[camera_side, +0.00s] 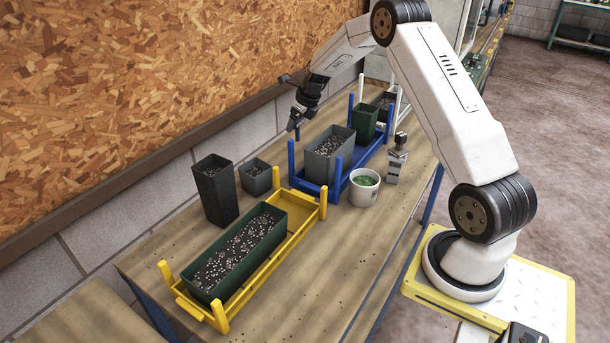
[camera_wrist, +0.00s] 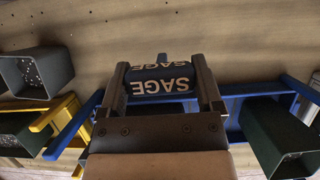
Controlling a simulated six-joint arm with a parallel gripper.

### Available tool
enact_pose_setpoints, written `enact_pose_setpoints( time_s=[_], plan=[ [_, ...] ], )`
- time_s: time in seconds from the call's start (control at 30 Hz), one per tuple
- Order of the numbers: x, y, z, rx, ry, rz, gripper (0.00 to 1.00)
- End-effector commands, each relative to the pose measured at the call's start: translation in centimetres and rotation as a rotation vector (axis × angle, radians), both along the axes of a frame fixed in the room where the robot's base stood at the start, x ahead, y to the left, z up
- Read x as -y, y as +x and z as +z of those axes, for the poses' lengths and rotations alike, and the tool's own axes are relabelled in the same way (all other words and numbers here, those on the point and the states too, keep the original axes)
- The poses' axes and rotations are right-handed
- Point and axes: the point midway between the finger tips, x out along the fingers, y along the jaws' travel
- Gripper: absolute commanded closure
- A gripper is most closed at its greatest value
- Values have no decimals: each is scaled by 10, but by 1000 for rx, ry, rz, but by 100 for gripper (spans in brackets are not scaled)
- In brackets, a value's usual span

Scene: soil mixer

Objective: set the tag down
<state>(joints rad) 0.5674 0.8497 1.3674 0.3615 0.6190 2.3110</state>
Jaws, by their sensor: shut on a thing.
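The tag (camera_wrist: 160,86) is a dark blue piece with "SAGE" in pale letters on two faces. In the wrist view it sits between the two fingers of my gripper (camera_wrist: 163,84), which are shut on it. In the side view my gripper (camera_side: 297,121) is above the back of the bench, beyond the far left end of the blue rack (camera_side: 338,189). A small blue bit (camera_side: 297,133) shows at the fingertips there; most of the tag is hidden or too small to read.
The blue rack holds a grey planter (camera_side: 328,157) and a dark green pot (camera_side: 363,123). A yellow rack (camera_side: 302,222) holds a long soil-filled planter (camera_side: 237,254). A tall black pot (camera_side: 216,193), small grey pot (camera_side: 255,181) and white cup (camera_side: 363,191) stand nearby. The front bench is clear.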

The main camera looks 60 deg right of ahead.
Motion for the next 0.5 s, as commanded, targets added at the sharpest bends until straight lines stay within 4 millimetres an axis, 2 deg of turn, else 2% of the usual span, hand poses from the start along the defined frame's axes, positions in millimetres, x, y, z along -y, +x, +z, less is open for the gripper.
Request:
enact_pose_setpoints(
  time_s=[0.1, 0.37, 0.5],
  plan=[
    [0, 0, -9, 0, 0, 0, 80],
    [0, 0, -14, 0, 0, 0, 80],
    [0, 0, -27, -2, 1, 0, 80]
  ],
)
